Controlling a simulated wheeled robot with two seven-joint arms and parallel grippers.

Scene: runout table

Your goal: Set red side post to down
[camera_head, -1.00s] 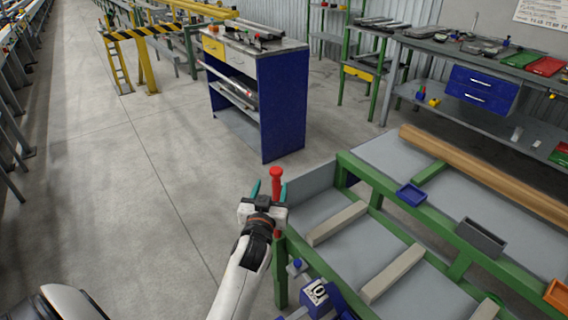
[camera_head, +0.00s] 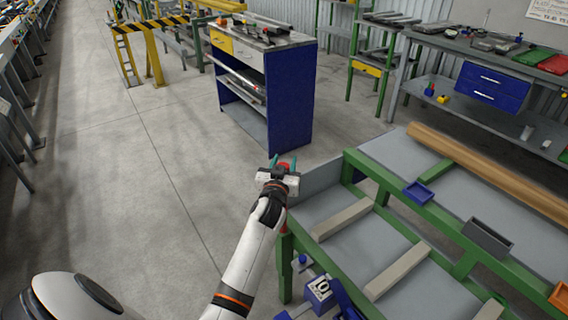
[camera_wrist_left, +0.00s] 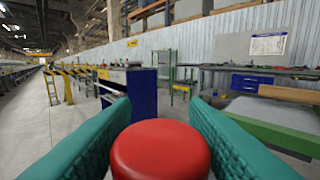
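The red side post (camera_head: 285,167) stands upright at the near left corner of the green-framed table (camera_head: 355,163). My left gripper (camera_head: 283,165) is at its top, with one teal finger on each side of the red cap. In the left wrist view the round red cap (camera_wrist_left: 160,150) fills the space between the two fingers, and both appear to touch it. The lower part of the post is mostly hidden behind the gripper and arm. My right gripper is not in view.
Wooden bars and a long brown beam (camera_head: 480,165) lie on the table. A blue tray (camera_head: 418,193) and a grey bin (camera_head: 487,238) sit on its frame. A blue cabinet (camera_head: 290,100) stands behind the post. The floor to the left is clear.

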